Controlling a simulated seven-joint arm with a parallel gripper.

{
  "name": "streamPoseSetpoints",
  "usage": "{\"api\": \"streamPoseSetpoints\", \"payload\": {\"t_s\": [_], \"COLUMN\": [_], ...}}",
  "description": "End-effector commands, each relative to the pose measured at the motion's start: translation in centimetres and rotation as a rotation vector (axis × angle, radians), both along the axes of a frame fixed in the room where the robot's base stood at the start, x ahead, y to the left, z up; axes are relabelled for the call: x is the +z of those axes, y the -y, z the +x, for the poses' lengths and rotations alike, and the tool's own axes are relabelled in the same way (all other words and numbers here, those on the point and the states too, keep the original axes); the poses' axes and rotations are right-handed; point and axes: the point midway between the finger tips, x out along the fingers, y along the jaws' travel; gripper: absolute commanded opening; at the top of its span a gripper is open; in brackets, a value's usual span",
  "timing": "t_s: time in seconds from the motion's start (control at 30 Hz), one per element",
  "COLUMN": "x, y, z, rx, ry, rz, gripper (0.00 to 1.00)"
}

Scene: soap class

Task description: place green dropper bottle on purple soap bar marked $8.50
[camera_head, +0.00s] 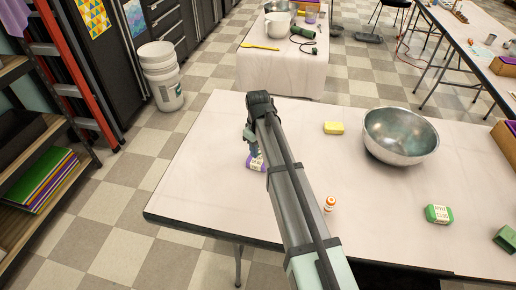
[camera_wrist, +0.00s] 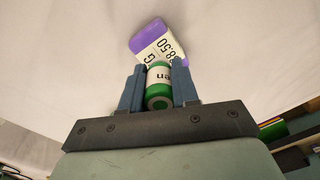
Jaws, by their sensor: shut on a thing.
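In the wrist view my gripper (camera_wrist: 157,88) is shut on the green dropper bottle (camera_wrist: 158,101), which has a white label band and lies between the two blue fingers. Just past the fingertips is the purple soap bar (camera_wrist: 147,31), with a white label reading 8.50. The bottle's far end overlaps the bar in this view; I cannot tell whether they touch. In the head view the purple bar (camera_head: 254,163) lies on the white table (camera_head: 210,170), partly hidden by my gripper (camera_head: 254,150). The bottle is hidden there behind my arm.
A metal bowl (camera_head: 400,135) and a yellow bar (camera_head: 334,128) stand right of my arm. The table's left part is clear.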

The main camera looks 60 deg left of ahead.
Motion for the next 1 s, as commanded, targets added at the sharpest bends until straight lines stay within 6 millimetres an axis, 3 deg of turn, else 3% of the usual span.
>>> {"api": "streamPoseSetpoints", "payload": {"t_s": [0.07,0.1,0.37,0.73,1.0], "x": [-0.2,-0.3,-0.2,0.5,4.7], "y": [0.0,0.0,0.0,0.0,-0.1], "z": [0.0,0.0,0.0,0.0,0.0], "rx": [0.0,0.0,0.0,0.0,0.0], "ry": [0.0,0.0,0.0,0.0,0.002], "rz": [0.0,0.0,0.0,0.001,0.002], "gripper": [0.01,0.3,0.55,0.55,0.55]}}
